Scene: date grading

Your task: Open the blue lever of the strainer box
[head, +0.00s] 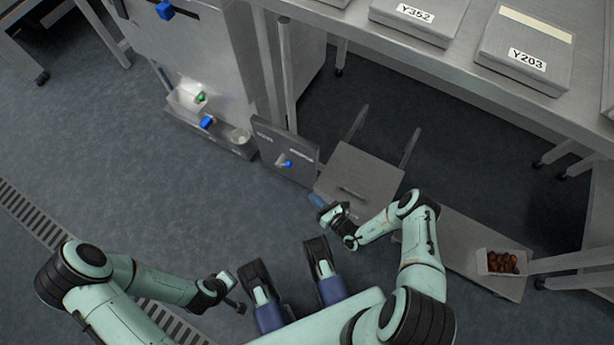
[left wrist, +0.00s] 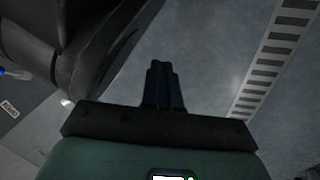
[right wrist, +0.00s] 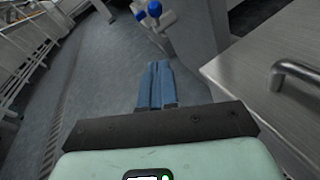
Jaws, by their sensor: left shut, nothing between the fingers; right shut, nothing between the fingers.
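A blue lever (head: 288,164) sits on the front of a low grey box (head: 270,147) with small pale labels, left of my right gripper in the head view. I take this as the strainer box, though I cannot read its labels. Other blue handles show on the tall steel machine, one low (head: 207,122) and one at its top (head: 164,10). My right gripper (head: 318,201) is shut and empty, apart from the lever. Two blue knobs on pale fittings, the nearer one (right wrist: 141,15), show ahead in the right wrist view. My left gripper (head: 241,306) is shut and empty over the floor.
A steel drawer-like box (head: 362,175) with a bar handle (right wrist: 298,76) stands close to my right gripper. A steel bench (head: 440,65) carries boxes marked Y352 and Y203. A white tray (head: 484,263) of dates lies at right.

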